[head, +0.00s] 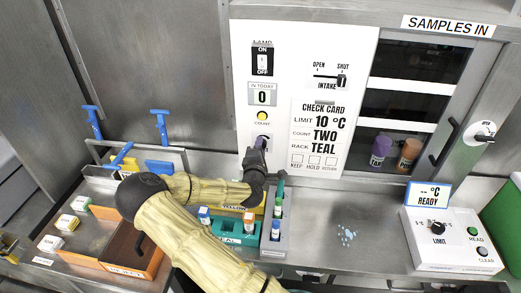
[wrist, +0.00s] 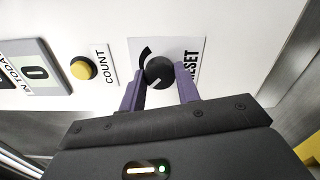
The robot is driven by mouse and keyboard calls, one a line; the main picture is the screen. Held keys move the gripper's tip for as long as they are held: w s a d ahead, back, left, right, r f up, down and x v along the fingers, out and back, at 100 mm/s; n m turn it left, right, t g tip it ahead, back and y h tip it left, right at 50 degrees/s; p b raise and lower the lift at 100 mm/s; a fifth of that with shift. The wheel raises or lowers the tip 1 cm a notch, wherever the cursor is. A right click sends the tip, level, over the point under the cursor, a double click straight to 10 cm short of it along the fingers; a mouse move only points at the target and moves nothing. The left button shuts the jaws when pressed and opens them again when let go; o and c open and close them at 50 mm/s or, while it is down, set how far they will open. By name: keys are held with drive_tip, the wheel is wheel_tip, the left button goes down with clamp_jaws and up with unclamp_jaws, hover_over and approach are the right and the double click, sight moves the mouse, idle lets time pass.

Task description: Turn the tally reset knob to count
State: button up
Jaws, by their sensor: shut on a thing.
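The tally reset knob (wrist: 159,72) is a round dark knob with a pale pointer line. It sits on a white plate lettered RESET, partly covered by a finger, in the wrist view. My gripper (wrist: 160,82) has its two purple fingers on either side of the knob, shut on it. In the head view my gripper (head: 260,147) reaches the white panel (head: 288,60) and hides the knob. The yellow COUNT button (wrist: 83,68) is left of the knob in the wrist view. The IN TODAY display (head: 262,96) reads 0.
Below my arm stand a teal rack (head: 234,239) and a grey rack (head: 272,250) with vials. A caddy with blue-handled tools (head: 160,125) is at left. A reader box (head: 452,240) stands at right. The bench between the grey rack and the reader box is mostly clear.

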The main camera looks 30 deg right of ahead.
drive_tip(key=shift+a+f+n, duration=0.1)
drive_tip(key=shift+n, duration=1.3)
drive_tip(key=o, duration=1)
drive_tip(key=shift+p+v, duration=3.2)
drive_tip(key=shift+v, duration=5.5)
